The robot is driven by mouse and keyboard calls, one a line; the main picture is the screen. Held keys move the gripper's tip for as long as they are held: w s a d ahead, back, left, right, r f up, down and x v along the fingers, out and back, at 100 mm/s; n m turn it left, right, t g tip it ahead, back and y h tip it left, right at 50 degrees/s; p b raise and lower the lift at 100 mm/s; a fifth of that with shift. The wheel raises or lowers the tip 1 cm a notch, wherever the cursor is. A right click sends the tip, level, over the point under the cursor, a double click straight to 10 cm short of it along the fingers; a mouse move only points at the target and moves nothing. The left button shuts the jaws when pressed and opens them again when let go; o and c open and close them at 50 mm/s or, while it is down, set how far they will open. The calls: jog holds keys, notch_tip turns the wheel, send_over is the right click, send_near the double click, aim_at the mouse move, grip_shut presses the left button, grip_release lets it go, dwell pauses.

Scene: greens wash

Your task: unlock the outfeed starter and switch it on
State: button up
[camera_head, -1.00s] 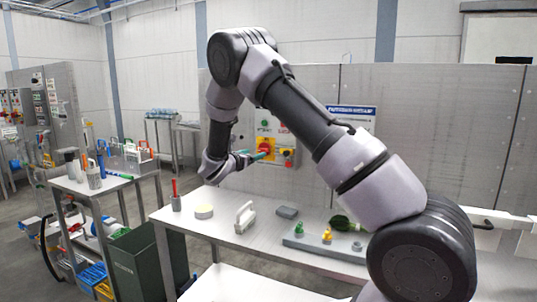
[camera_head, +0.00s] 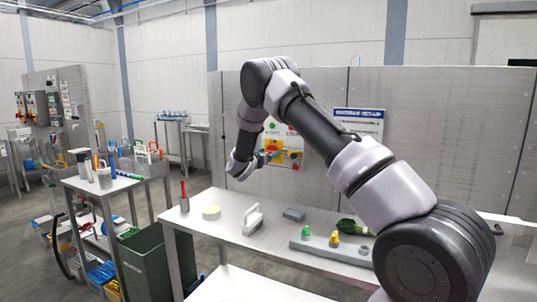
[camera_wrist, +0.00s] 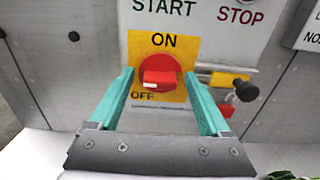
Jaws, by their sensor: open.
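The starter panel (camera_head: 279,131) is on the grey wall behind the table. In the wrist view, its red rotary switch (camera_wrist: 159,79) sits on a yellow plate (camera_wrist: 148,48) marked ON at the top and OFF at lower left. The switch handle lies about level, with its white mark toward the left, on the OFF side. A yellow bar (camera_wrist: 225,79) with a black knob (camera_wrist: 241,81) is right of the switch, with red parts around and below it; how they join is unclear. My gripper (camera_wrist: 158,74) is open, its teal fingers on either side of the switch; contact cannot be told.
START and STOP labels (camera_wrist: 240,15) are above the switch. A green bin (camera_head: 145,265) stands at left.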

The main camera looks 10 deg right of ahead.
grip_shut()
jog(key=shift+m, duration=0.3)
jog(key=m, duration=0.8)
jog(key=shift+s+d+f+m, duration=0.1)
jog(key=shift+d+m, duration=0.05)
jog(key=shift+m, duration=0.25)
jog(key=m, duration=0.4)
jog(key=shift+m, duration=0.3)
jog(key=shift+f+m, duration=0.15)
jog(key=shift+m, duration=1.75)
